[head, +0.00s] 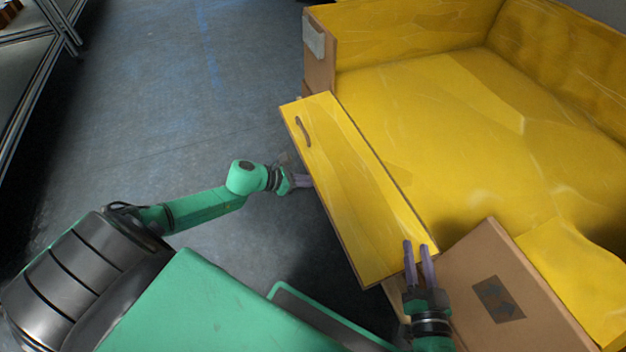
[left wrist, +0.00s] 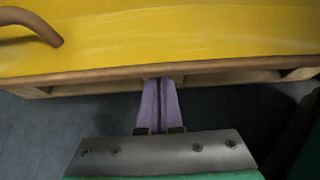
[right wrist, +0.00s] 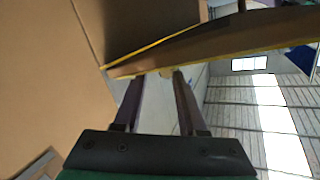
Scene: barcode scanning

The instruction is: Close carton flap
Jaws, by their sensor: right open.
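The large carton has a yellow inside (head: 450,100) and brown cardboard outer faces. A long yellow flap (head: 350,185) with a curved handle-like piece (head: 302,131) spreads outward along its left side. The flap also shows in the left wrist view (left wrist: 180,45). My left gripper (head: 307,181) is at the flap's outer edge. Its fingers (left wrist: 159,82) are together, tips at that edge, with nothing visible between them. My right gripper (head: 417,246) is open at the flap's near corner. In the right wrist view its fingertips (right wrist: 157,76) are by a yellow-edged panel; contact is unclear.
A brown cardboard flap (head: 500,290) with a dark label lies folded outward at the near right, beside my right gripper. A grey metal rack (head: 35,60) stands at the far left. The floor (head: 190,100) between rack and carton is clear.

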